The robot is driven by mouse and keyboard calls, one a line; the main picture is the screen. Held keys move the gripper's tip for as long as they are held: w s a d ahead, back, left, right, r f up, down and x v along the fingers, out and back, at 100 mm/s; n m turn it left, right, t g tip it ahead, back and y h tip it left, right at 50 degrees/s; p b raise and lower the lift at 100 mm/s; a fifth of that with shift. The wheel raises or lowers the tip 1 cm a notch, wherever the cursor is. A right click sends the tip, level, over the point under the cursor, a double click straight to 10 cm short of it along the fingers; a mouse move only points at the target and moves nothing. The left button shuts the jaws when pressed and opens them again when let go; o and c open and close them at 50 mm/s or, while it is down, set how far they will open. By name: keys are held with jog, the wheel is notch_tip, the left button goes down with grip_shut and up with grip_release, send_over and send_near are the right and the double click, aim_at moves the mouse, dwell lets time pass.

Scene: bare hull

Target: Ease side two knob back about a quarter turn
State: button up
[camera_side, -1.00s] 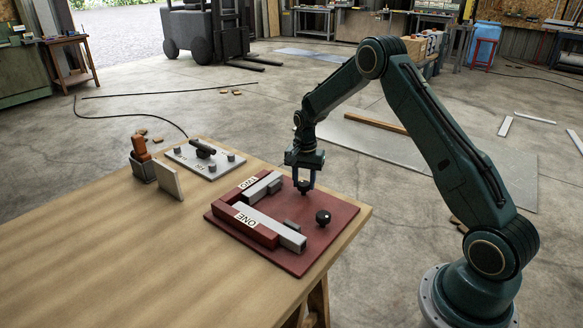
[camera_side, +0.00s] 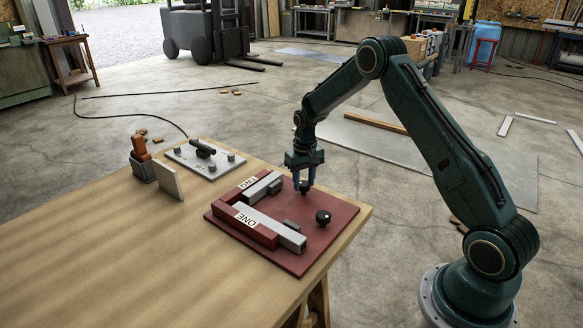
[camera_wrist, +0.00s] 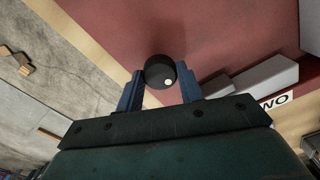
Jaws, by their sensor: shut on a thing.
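The side two knob (camera_wrist: 160,70) is black and round with a pale dot near its rim, toward the lower right in the wrist view. In the side view it is mostly hidden between the jaws. My gripper (camera_side: 304,188) points down over it, and its blue fingers are shut on the knob, one on each side (camera_wrist: 158,88). The red plate (camera_side: 285,262) carries the side two block (camera_side: 260,188), labelled TWO, and the side one block (camera_side: 272,228), labelled ONE. The side one knob (camera_side: 323,218) stands free nearer the camera.
A grey panel with small knobs (camera_side: 205,160) lies on the wooden table (camera_side: 110,235) to the left. Beside it stand an upright pale plate (camera_side: 168,179) and an orange-handled thing (camera_side: 140,150) in a grey holder. The table's left part is clear.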

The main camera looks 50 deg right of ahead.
aim_at(304, 183)
jog(key=n, duration=0.4)
jog(key=shift+n, duration=0.3)
jog(key=n, duration=0.4)
jog(key=shift+n, duration=0.3)
jog(key=shift+r, duration=0.1)
jog(key=o, duration=1)
notch_tip(304, 183, up, 14)
